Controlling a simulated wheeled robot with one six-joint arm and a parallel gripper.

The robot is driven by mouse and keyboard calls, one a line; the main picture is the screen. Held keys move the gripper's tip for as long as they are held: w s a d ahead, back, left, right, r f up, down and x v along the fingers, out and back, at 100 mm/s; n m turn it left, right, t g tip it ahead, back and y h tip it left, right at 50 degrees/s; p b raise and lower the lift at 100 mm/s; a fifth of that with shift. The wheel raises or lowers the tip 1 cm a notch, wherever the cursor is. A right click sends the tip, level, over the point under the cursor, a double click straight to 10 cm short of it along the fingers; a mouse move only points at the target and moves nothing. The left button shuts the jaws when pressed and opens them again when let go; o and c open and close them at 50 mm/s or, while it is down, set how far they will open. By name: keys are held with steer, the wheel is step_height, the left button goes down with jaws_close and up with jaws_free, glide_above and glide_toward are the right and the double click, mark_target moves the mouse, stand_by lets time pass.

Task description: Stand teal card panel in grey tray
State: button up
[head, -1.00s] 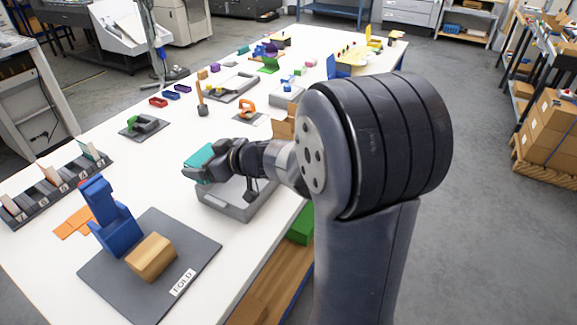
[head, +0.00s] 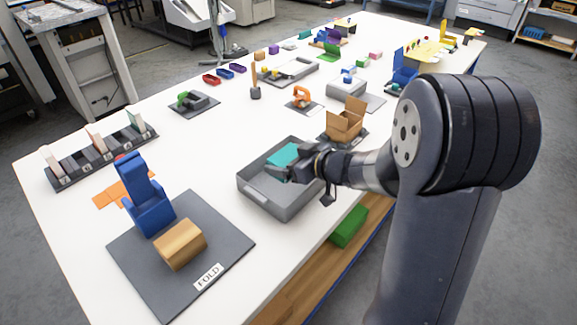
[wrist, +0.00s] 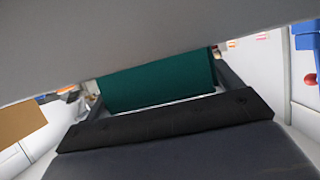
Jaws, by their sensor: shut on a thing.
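The teal card panel (head: 285,154) is held at the tip of my gripper (head: 280,173), over the back part of the grey tray (head: 262,192). The panel also shows in the wrist view (wrist: 157,80), between the two dark fingers of my gripper. My gripper is shut on it. I cannot tell whether the panel's lower edge touches the tray floor.
An open cardboard box (head: 345,125) stands just behind my wrist. A dark FOLD mat (head: 180,285) with a blue stand (head: 150,205) and a wooden block (head: 180,243) lies in front. A slotted rack (head: 103,160) stands at left.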

steer(key=shift+f, duration=0.75)
steer(key=shift+f+b, duration=0.35)
steer(key=shift+f, duration=0.25)
steer(key=o, duration=0.8)
steer(key=shift+c, duration=0.2)
steer(key=shift+r+p, duration=0.3)
steer(key=shift+r, duration=0.25)
steer(key=p+v, duration=0.1)
steer(key=v, duration=1.1)
steer(key=shift+r, duration=0.1)
